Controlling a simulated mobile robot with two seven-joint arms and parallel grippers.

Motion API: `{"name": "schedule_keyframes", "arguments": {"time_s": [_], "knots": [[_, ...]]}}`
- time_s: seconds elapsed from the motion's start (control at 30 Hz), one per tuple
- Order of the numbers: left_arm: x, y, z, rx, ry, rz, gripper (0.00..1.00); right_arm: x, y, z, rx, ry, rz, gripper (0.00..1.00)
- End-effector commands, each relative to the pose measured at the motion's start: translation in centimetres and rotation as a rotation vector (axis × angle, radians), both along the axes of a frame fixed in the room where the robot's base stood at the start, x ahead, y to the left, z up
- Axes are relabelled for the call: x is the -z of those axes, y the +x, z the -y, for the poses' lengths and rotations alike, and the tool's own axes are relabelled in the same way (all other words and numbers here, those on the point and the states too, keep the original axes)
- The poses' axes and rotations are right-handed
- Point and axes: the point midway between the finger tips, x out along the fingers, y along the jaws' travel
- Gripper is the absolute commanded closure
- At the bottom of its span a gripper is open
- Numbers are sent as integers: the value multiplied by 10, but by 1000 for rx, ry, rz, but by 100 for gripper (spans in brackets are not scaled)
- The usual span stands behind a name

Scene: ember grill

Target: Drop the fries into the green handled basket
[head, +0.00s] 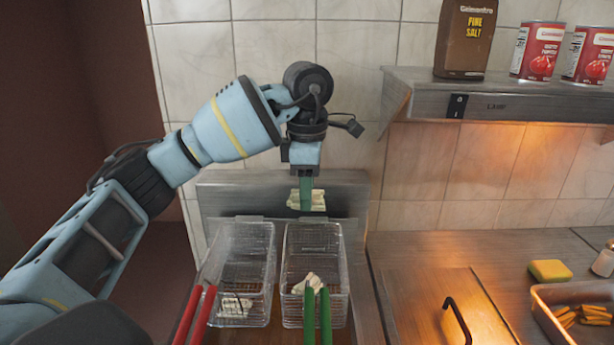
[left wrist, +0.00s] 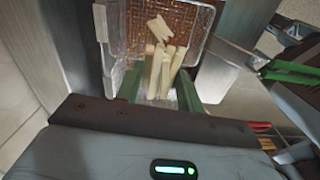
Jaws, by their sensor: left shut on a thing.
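My left gripper (head: 306,190) points down and is shut on a bundle of pale fries (head: 318,201). In the left wrist view the held fries (left wrist: 157,72) sit between the green fingers (left wrist: 160,90). The green handled basket (head: 340,250) is below, and the fries are above its far end in the head view. This wire basket (left wrist: 202,18) lies beyond the fries in the left wrist view. Some pale fries (head: 310,282) lie in it. Its green handle (head: 318,318) points toward me. My right gripper is not in view.
A second wire basket (head: 262,245) with red handles (head: 200,315) stands close on the left, with a few fries (head: 235,305) inside. A metal lid (head: 425,300) with a black handle is on the right. A metal shelf (head: 490,95) juts out above the counter at right.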

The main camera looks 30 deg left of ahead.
Motion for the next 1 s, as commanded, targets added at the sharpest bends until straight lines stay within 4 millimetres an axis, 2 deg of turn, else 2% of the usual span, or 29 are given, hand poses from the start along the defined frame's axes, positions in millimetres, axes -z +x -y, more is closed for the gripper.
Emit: {"name": "schedule_keyframes", "arguments": {"time_s": [0.2, 0.47, 0.5, 0.67, 1.0], "knots": [[8, 0, 0, -1, 0, 1, 84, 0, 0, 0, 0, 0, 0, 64], [9, 0, 0, -1, 0, 1, 84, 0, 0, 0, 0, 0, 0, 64], [9, 0, 0, -1, 0, 1, 57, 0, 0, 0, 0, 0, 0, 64], [9, 0, 0, 0, 0, 1, 37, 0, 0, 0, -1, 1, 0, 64], [6, 0, 0, 0, -1, 3, 37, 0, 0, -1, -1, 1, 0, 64]]}}
